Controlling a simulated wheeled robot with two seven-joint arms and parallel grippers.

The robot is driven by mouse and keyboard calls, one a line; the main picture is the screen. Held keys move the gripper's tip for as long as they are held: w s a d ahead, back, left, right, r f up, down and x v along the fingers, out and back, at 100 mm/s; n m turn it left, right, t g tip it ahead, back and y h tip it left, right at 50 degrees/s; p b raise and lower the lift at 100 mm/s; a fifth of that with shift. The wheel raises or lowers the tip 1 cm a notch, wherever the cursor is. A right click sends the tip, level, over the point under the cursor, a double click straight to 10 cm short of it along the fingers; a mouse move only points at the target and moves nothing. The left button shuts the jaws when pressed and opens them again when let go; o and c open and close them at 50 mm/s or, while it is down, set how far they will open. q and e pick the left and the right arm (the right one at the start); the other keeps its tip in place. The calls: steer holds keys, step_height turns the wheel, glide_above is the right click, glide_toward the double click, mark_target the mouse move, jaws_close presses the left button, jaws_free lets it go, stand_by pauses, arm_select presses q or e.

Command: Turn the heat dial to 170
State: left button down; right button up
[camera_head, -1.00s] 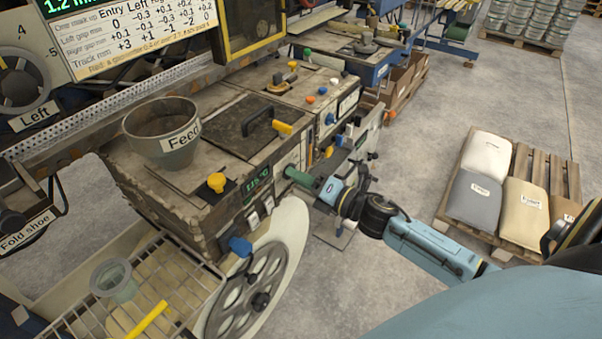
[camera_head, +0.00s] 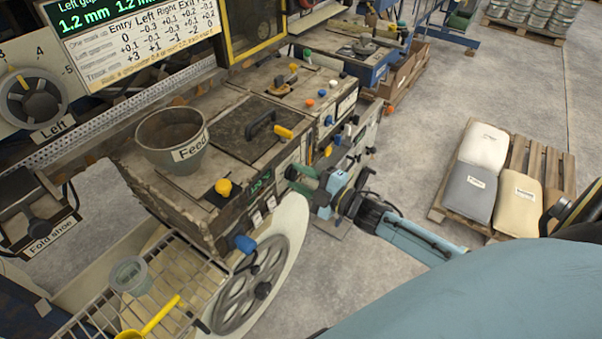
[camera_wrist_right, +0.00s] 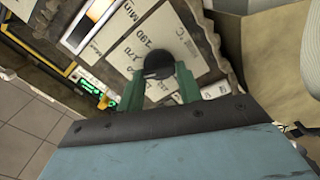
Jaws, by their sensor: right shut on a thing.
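The heat dial shows in the right wrist view as a round black knob (camera_wrist_right: 158,60) on a pale plate (camera_wrist_right: 125,48) with printed numbers, apparently 190 and 170, beside it. My right gripper (camera_wrist_right: 158,88) has its green fingers on either side of the knob and is shut on it. Where its pointer aims is not clear. In the head view my right gripper (camera_head: 300,178) is at the front face of the machine, beside a small green-lit display (camera_head: 262,182) too small to read surely. The knob is hidden there. My left gripper is not in view.
A feed pot (camera_head: 172,140) and a yellow knob (camera_head: 223,187) are on top of the machine. A blue knob (camera_head: 244,244) and a grey handwheel (camera_head: 255,285) are at its lower front. A pallet with sacks (camera_head: 525,160) stands right, with clear floor between.

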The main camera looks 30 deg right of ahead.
steer(key=m+p, duration=0.1)
steer(key=m, duration=0.2)
steer(key=shift+r, duration=0.15)
steer(key=shift+m+p, duration=0.7)
steer(key=shift+m, duration=1.1)
steer(key=o, duration=1)
steer(key=shift+d, duration=0.1)
steer(key=v, duration=1.3)
steer(key=shift+b, duration=0.3)
steer(key=shift+s+d, duration=0.1)
